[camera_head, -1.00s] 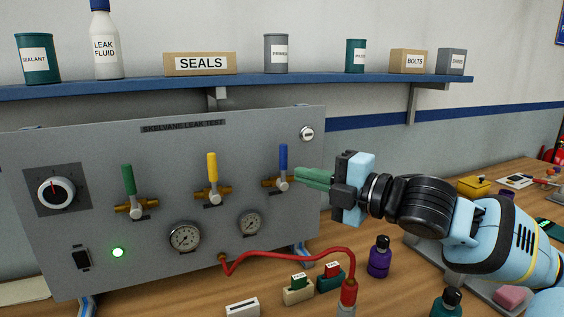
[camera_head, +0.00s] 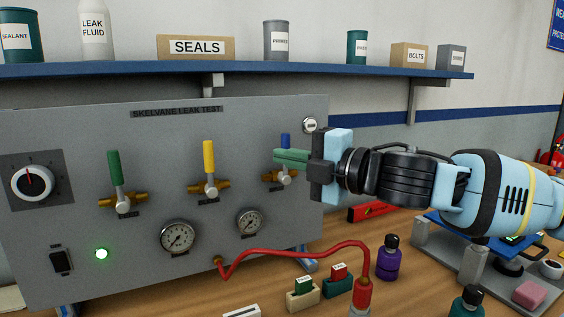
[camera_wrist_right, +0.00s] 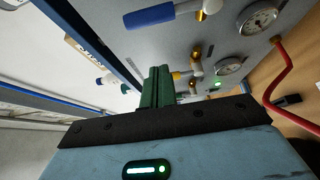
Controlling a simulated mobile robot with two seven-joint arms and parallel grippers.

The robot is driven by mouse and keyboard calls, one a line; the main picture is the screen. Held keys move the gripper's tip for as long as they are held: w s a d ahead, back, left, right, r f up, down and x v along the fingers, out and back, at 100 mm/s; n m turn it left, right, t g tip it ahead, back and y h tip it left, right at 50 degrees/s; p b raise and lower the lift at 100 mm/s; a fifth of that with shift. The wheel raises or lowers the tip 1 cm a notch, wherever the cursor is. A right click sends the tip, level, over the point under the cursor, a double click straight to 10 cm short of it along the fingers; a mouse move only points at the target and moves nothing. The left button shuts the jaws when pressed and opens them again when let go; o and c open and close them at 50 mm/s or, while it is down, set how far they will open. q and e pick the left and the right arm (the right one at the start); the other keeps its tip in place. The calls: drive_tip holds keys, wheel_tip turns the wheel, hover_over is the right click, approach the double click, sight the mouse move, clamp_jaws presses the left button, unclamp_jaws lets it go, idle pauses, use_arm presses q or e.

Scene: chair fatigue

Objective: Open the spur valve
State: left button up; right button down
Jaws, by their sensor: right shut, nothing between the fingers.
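The grey test panel (camera_head: 130,240) carries three valves with upright levers: a green one (camera_head: 115,168), a yellow one (camera_head: 209,158) and a blue one (camera_head: 285,140) at the right. The small labels under the valves are too small to read, so I cannot tell which is the spur valve. My right gripper (camera_head: 277,155) is shut and empty, its green fingers overlapping the blue lever in the head view and hiding its middle. In the right wrist view the blue lever (camera_wrist_right: 150,16) lies apart from the fingers (camera_wrist_right: 157,75). My left gripper is out of view.
Two gauges (camera_head: 178,237), a lit green lamp (camera_head: 101,254) and a dial (camera_head: 33,182) are on the panel. A red hose (camera_head: 300,250) loops from the panel over the bench. A purple bottle (camera_head: 389,260) stands below my right arm. A blue shelf (camera_head: 130,68) runs above.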

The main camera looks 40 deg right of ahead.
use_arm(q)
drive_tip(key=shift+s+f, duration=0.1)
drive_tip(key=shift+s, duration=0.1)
use_arm(e)
drive_tip(key=w, duration=0.1)
drive_tip(key=w+d, duration=0.2)
drive_tip(key=shift+w+d, duration=0.25)
drive_tip(key=shift+w, duration=0.15)
idle(0.3)
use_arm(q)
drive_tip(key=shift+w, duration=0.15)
